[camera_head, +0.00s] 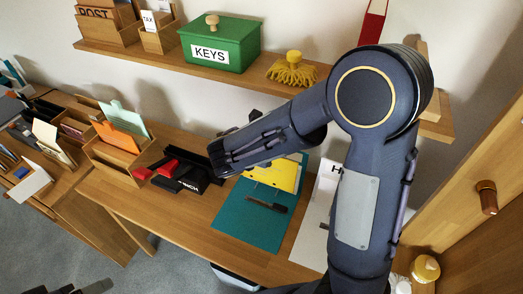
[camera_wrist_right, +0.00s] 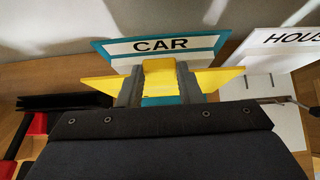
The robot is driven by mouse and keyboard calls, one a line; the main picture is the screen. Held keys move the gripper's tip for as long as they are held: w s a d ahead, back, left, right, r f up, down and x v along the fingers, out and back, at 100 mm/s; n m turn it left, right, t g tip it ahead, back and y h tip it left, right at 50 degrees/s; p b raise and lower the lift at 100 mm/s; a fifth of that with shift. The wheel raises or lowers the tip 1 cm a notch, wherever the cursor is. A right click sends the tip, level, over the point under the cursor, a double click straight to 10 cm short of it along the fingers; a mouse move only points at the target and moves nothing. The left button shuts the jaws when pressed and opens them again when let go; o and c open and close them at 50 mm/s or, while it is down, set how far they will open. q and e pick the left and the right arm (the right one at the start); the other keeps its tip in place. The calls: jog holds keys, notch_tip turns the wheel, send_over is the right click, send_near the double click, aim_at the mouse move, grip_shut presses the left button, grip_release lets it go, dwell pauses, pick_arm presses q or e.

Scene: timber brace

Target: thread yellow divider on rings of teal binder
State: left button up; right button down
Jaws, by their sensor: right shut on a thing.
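The teal binder (camera_head: 240,215) lies open on the desk in the head view, and its upright part labelled CAR (camera_wrist_right: 205,45) stands behind the divider in the right wrist view. The yellow divider (camera_head: 282,176) is over the binder's far part, partly covered by my right arm. In the wrist view my right gripper (camera_wrist_right: 159,72) is shut on the yellow divider (camera_wrist_right: 220,78), with a finger on each side of its raised middle. My left gripper (camera_head: 78,288) shows only in part at the bottom left edge.
Wooden file holders (camera_head: 112,160) stand further left. A shelf with a green KEYS box (camera_head: 220,45) runs above.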

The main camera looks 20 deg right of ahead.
dwell(0.4)
jog(key=b, duration=0.9)
send_near(263, 171)
jog(key=x, duration=0.7)
jog(key=shift+r, duration=0.1)
jog(key=shift+w, duration=0.1)
dwell(0.6)
jog(key=shift+w+d, duration=1.65)
jog(key=shift+d, duration=0.2)
dwell(2.0)
